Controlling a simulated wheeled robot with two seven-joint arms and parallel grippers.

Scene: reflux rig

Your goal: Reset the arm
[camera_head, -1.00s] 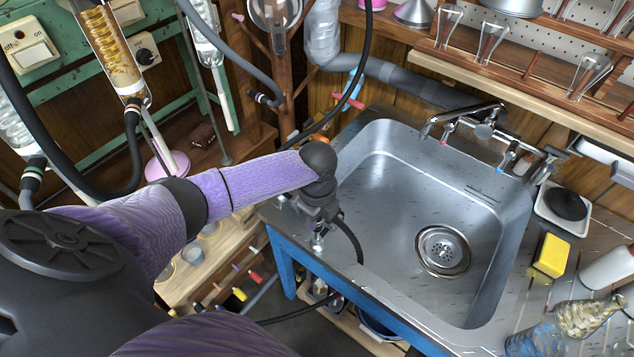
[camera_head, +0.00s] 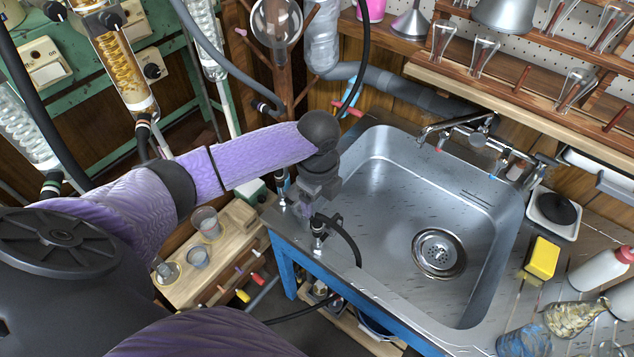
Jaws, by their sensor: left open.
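My left arm, in a purple sleeve, reaches in from the left. Its dark wrist sits over the near left corner of the steel sink (camera_head: 385,165). My left gripper (camera_head: 314,208) hangs from it, pointing down near the sink's left rim, beside a small metal fitting (camera_head: 318,243) with a black hose (camera_head: 350,238). The gripper is open and I see nothing held in it. Its fingertips are small and hard to separate from the fitting, so I cannot tell whether they touch. My right gripper is not in view.
A low wooden bench (camera_head: 180,292) with small beakers (camera_head: 198,257) lies left of the sink. Glass condensers (camera_head: 118,70) and a green frame stand behind the arm. A yellow sponge (camera_head: 542,258) and bottles crowd the right counter. The sink basin is empty.

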